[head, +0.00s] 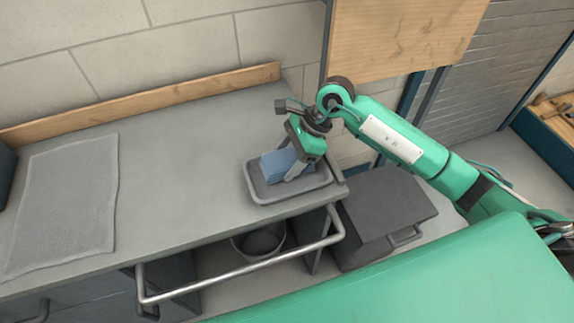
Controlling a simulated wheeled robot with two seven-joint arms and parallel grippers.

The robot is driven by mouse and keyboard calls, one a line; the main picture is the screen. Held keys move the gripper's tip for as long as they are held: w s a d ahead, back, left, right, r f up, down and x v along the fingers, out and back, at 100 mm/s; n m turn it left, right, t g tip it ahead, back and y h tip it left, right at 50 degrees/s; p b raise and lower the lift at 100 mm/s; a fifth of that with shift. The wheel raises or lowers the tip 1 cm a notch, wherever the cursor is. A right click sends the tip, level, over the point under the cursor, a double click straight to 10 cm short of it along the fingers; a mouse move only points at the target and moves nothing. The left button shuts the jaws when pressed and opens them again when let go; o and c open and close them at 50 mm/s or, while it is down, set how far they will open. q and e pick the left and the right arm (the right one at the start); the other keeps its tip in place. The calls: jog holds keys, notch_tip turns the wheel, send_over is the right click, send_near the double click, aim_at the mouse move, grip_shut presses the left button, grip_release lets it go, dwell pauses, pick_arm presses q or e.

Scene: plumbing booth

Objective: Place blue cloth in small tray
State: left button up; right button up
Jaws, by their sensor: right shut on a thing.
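The blue cloth (274,164) is a small folded piece, seen inside the outline of the small grey tray (262,196). The tray sits at the right end of the grey counter. My right gripper (297,172) reaches down over the tray and is shut on the cloth. The gripper body hides part of the cloth, and I cannot tell whether the cloth touches the tray floor. My left gripper is not in the view.
A grey textured mat (65,205) lies on the counter's left side. The counter between mat and tray is clear. A metal rail (240,270) runs along the front edge. A dark grey box (385,215) stands right of the counter, and a round bin (262,243) sits below.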

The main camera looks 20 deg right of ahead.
aim_at(287, 168)
notch_tip(287, 168, down, 4)
jog(key=shift+r+p, duration=0.15)
jog(key=shift+p, duration=0.2)
jog(key=shift+f+b, duration=0.35)
jog(key=shift+f, duration=0.05)
jog(key=o, duration=0.7)
jog(key=shift+r, duration=0.1)
jog(key=shift+c, duration=0.2)
